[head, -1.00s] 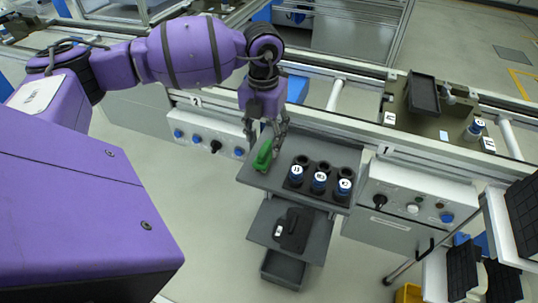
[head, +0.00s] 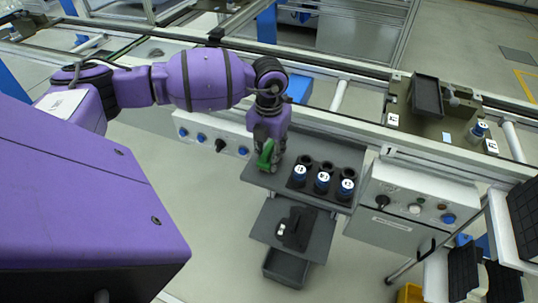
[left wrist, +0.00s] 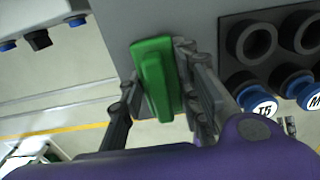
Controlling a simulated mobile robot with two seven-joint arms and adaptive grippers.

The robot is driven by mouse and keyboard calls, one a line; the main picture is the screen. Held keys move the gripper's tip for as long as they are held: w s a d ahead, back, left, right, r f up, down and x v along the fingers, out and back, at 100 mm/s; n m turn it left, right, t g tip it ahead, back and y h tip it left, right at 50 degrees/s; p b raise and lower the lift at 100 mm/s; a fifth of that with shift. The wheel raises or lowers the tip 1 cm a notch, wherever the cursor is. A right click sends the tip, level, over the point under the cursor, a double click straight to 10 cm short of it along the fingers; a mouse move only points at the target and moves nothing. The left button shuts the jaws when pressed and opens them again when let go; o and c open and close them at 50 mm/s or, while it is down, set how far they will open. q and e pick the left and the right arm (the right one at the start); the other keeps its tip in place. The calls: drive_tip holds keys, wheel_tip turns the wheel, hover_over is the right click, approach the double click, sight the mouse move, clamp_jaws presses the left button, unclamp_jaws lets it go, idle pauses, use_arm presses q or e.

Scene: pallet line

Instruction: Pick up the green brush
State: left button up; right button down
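The green brush (head: 265,156) is at the left end of the grey top shelf (head: 258,178). My left gripper (head: 270,153) is down at the shelf with its fingers around the brush. In the left wrist view, the green brush (left wrist: 156,78) sits between the two fingers of my left gripper (left wrist: 158,82). The right finger lies against its side and the left finger meets its other edge, so the gripper looks shut on it. The brush looks still at shelf level; whether it touches the shelf is hidden. My right gripper is not in view.
A dark holder with several round slots and blue-capped containers (head: 323,180) stands just right of the brush. A lower shelf holds a dark object (head: 297,228). A control panel (head: 410,203) is to the right, and the conveyor rail (head: 340,127) runs behind.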

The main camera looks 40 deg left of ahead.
use_arm(q)
drive_tip(key=c, duration=0.5)
drive_tip(key=shift+w+r, duration=0.1)
drive_tip(key=shift+r, duration=0.5)
drive_tip(key=s+d+r, duration=0.1)
drive_tip(key=s+r, duration=0.3)
drive_tip(key=s+d+r, duration=0.2)
drive_tip(key=s+r, duration=0.2)
drive_tip(key=s, duration=0.1)
drive_tip(key=s+d+r, duration=0.2)
drive_tip(key=s+r, duration=0.1)
drive_tip(key=s, duration=0.1)
drive_tip(key=shift+s+r, duration=0.15)
drive_tip(key=shift+r, duration=0.25)
